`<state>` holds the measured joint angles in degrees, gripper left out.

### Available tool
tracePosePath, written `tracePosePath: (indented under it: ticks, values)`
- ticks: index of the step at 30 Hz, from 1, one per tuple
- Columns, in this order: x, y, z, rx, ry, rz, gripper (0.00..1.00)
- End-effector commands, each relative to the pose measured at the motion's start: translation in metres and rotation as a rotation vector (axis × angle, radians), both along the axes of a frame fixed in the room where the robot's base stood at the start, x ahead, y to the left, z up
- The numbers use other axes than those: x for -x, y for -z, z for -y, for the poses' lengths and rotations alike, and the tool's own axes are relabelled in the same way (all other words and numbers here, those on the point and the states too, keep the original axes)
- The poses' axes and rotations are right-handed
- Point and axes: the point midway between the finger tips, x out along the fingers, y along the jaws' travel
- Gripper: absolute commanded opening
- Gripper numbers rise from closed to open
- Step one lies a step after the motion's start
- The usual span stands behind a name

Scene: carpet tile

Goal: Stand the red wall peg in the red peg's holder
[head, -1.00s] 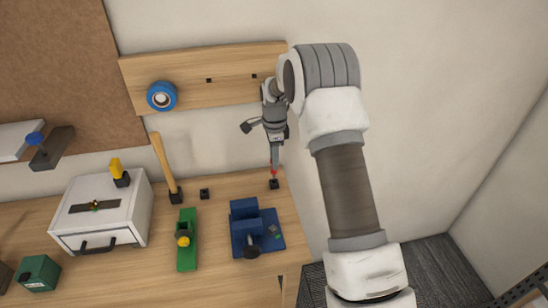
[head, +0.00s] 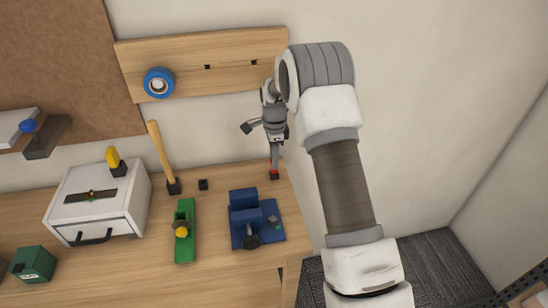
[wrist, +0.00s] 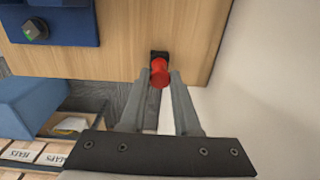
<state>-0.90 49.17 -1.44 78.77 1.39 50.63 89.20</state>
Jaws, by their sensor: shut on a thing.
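The red wall peg (wrist: 159,74) is between the fingertips of my gripper (wrist: 160,80), which is shut on it. In the head view the red peg (head: 275,169) shows as a small red patch under my gripper (head: 275,160). A small black holder (head: 275,176) sits directly beneath it near the right end of the bench. In the wrist view the black holder (wrist: 159,55) shows just behind the peg. The peg appears to be at or in the holder; how deep it sits is hidden.
A blue vise (head: 245,222) stands left of and in front of the holder. A green plane (head: 185,232), an empty-looking black holder (head: 203,184), a mallet (head: 163,160) and a white drawer box (head: 98,205) are further left. A wooden rail with blue tape (head: 159,83) is above.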

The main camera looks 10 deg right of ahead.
Motion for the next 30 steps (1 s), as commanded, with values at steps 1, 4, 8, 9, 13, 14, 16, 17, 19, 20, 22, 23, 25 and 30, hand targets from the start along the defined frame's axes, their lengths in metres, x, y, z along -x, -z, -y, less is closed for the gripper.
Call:
tracePosePath:
  ticks: [1, 4, 8, 9, 13, 14, 16, 17, 19, 20, 22, 23, 25, 30]
  values:
    - [0.000, 0.000, 0.000, 0.000, 0.000, 0.000, 0.00]
    - [0.000, 0.000, 0.000, 0.000, 0.000, 0.000, 0.00]
    - [0.000, 0.000, 0.000, 0.000, 0.000, 0.000, 0.47]
    - [0.000, 0.000, 0.000, 0.000, 0.000, 0.000, 0.54]
    - [0.000, 0.000, 0.000, 0.000, 0.000, 0.000, 0.65]
    - [0.000, 0.000, 0.000, 0.000, 0.000, 0.000, 0.65]
    - [0.000, 0.000, 0.000, 0.000, 0.000, 0.000, 0.65]
    - [0.000, 0.000, 0.000, 0.000, 0.000, 0.000, 0.65]
    - [0.000, 0.000, 0.000, 0.000, 0.000, 0.000, 0.65]
    - [0.000, -0.001, 0.000, 0.000, 0.000, 0.000, 0.65]
    - [0.000, -0.004, 0.000, 0.000, 0.000, 0.001, 0.65]
    - [0.000, -0.007, 0.000, 0.000, 0.000, 0.001, 0.65]
    - [-0.001, -0.016, 0.000, 0.000, 0.000, 0.003, 0.65]
    - [0.000, -0.053, 0.000, 0.000, 0.001, 0.006, 0.65]
